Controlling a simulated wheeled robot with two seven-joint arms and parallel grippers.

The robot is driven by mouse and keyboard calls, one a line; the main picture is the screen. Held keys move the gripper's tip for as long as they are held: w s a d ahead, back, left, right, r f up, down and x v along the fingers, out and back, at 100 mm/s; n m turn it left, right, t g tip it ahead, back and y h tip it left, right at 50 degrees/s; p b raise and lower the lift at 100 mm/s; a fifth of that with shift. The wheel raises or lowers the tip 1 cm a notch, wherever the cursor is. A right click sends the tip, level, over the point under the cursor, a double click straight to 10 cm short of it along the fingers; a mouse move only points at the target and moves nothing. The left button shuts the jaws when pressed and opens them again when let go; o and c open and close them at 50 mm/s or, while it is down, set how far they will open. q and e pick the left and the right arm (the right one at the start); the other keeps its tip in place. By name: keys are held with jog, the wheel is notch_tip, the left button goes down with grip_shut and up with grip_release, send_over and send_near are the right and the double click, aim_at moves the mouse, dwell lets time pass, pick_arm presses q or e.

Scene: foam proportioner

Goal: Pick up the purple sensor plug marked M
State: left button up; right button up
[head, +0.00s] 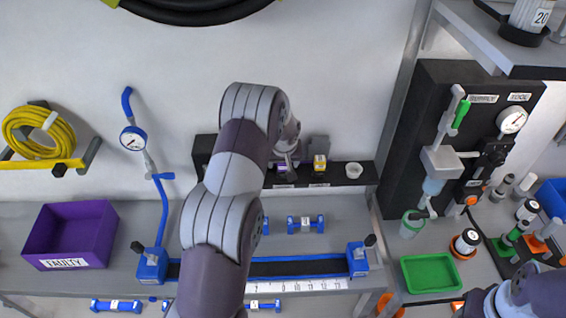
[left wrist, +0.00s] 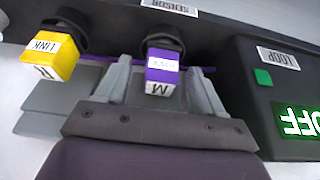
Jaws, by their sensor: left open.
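The purple sensor plug (left wrist: 163,68) has a white label on its side and an M on its pale end face. It sits in a round black socket in the left wrist view. My left gripper (left wrist: 162,80) is open, with one finger on each side of the plug; I cannot tell whether either finger touches it. In the head view my left gripper (head: 287,152) is at the black wall rail, and its arm hides much of that spot.
A yellow plug marked LINK (left wrist: 52,52) sits in the neighbouring socket, close beside one finger. A black box with a green OFF display (left wrist: 299,121) stands on the other side. In the head view a purple FAULTY bin (head: 72,228) and a green tray (head: 430,272) stand on the bench.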

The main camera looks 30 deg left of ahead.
pick_arm(q)
jog(key=shift+a+f, duration=0.15)
jog(key=shift+f, duration=0.05)
jog(key=c, duration=1.2)
